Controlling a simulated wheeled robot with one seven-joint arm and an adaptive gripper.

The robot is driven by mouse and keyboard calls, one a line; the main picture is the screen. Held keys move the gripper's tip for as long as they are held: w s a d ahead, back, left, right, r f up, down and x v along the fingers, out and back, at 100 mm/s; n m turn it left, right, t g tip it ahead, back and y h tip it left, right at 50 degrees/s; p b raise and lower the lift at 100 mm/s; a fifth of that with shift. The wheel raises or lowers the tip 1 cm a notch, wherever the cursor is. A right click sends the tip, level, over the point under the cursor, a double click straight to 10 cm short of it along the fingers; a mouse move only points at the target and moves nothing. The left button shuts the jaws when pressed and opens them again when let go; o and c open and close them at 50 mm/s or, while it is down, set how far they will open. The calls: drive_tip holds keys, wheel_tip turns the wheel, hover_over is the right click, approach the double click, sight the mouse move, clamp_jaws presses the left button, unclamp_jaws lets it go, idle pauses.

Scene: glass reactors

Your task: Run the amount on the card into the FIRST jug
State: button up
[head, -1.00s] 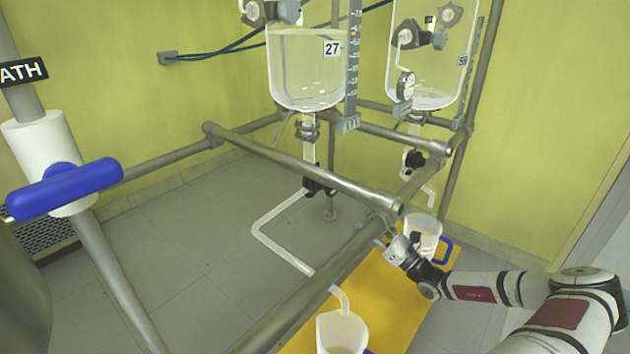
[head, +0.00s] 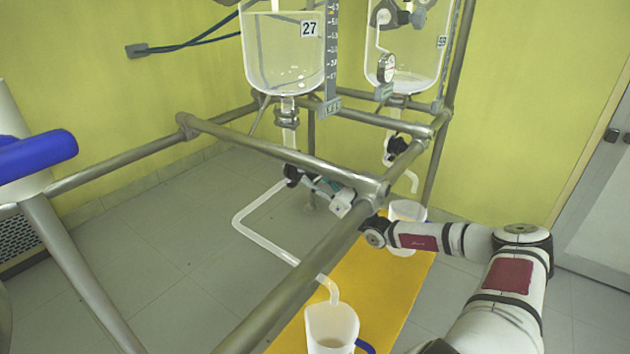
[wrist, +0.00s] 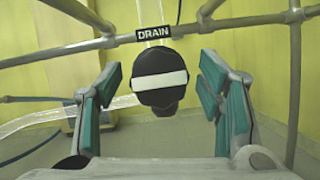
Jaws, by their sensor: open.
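My gripper (head: 314,184) is open at the black drain knob (head: 292,175) under the reactor marked 27 (head: 284,60). In the wrist view the knob (wrist: 160,78), with a white bar across its face, sits between the two open teal-padded fingers, with a gap on each side. A DRAIN label (wrist: 153,33) is above it. A bent clear pipe runs from the knob to the front jug (head: 332,322), which has a blue handle. A second jug (head: 405,212) stands farther back, partly hidden by my arm. I cannot see the card.
Steel frame rails (head: 270,146) cross in front of the reactor and close to my arm. A second reactor (head: 410,60) with a dial and its own drain hangs at the right. A yellow mat (head: 375,280) lies under the jugs. A blue lever (head: 40,155) is at the left.

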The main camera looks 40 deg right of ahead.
drive_tip(key=shift+w+a+r, duration=0.1)
drive_tip(key=shift+w+r, duration=0.05)
drive_tip(key=shift+w, duration=0.2)
drive_tip(key=c, duration=1.2)
drive_tip(key=shift+n, duration=0.3)
drive_tip(key=n+g+y+p, duration=0.1)
drive_tip(key=n+y, duration=0.1)
drive_tip(key=n, duration=0.2)
drive_tip(key=shift+y, duration=0.3)
drive_tip(key=n+y, duration=0.1)
drive_tip(key=n, duration=0.1)
drive_tip(key=n+g+y+p, duration=0.1)
drive_tip(key=n, duration=0.2)
drive_tip(key=shift+g, duration=0.3)
drive_tip(key=n+g+y, duration=0.1)
drive_tip(key=n, duration=0.2)
drive_tip(key=n+g, duration=0.1)
drive_tip(key=n, duration=0.2)
drive_tip(key=shift+y+p, duration=0.3)
drive_tip(key=shift+y, duration=0.1)
drive_tip(key=shift+a+n+g, duration=0.1)
drive_tip(key=shift+n+g, duration=0.8)
drive_tip(key=shift+n, duration=1.3)
